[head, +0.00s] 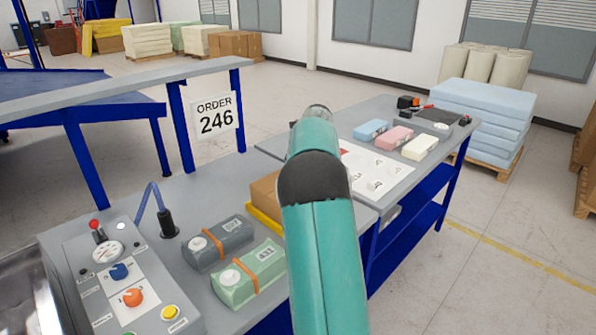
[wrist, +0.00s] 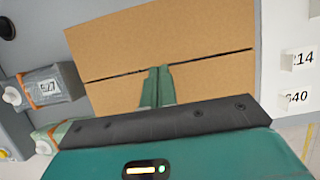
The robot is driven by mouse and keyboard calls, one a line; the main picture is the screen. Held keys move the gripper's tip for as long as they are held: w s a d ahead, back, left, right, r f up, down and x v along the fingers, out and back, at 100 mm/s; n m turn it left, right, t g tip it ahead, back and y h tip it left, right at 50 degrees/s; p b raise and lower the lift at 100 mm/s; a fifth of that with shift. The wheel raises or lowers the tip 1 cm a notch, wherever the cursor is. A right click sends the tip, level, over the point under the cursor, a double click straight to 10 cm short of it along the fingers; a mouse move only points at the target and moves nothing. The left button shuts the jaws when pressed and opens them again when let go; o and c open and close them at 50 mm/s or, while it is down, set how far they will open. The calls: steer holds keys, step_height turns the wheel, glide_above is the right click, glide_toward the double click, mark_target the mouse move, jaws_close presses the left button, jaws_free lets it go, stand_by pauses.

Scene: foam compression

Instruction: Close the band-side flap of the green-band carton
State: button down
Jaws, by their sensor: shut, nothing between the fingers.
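A brown cardboard carton (wrist: 172,42) fills the middle of the wrist view. A thin dark gap crosses its top between two flat-looking panels, the far one and the near panel (wrist: 210,76). My gripper (wrist: 158,70) is shut and empty, its green fingertips over the gap and near panel; I cannot tell whether they touch. In the head view a small part of the carton (head: 265,192) shows left of my arm, with a yellow edge (head: 263,219) at its base. My arm hides the rest, and my gripper is not visible there. I see no green band.
A grey vacuum-packed block (head: 218,243) and a green one (head: 249,273) with orange straps lie left of the carton. A control panel (head: 128,287) stands further left. A white label sheet (head: 372,172) and coloured foam blocks (head: 395,137) lie on the right.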

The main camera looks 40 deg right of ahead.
steer(key=shift+r, duration=0.15)
steer(key=shift+s+r, duration=0.1)
steer(key=shift+r, duration=0.85)
steer(key=v, duration=1.3)
steer(key=shift+r, duration=0.1)
steer(key=s+a+r+n, duration=0.1)
steer(key=s+a+n, duration=0.4)
steer(key=a, duration=0.4)
steer(key=s+a+r+n, duration=0.1)
steer(key=s+a+n, duration=0.1)
steer(key=a+n, duration=0.6)
steer(key=s+a+r+n, duration=0.1)
steer(key=s+a+n, duration=0.35)
steer(key=a, duration=0.45)
steer(key=s+a+f+n+t, duration=0.1)
steer(key=s+a+f+n, duration=1)
steer(key=s+a+n, duration=0.4)
steer(key=shift+s+a+n, duration=0.15)
steer(key=shift+s+n, duration=0.15)
steer(key=shift+n, duration=0.95)
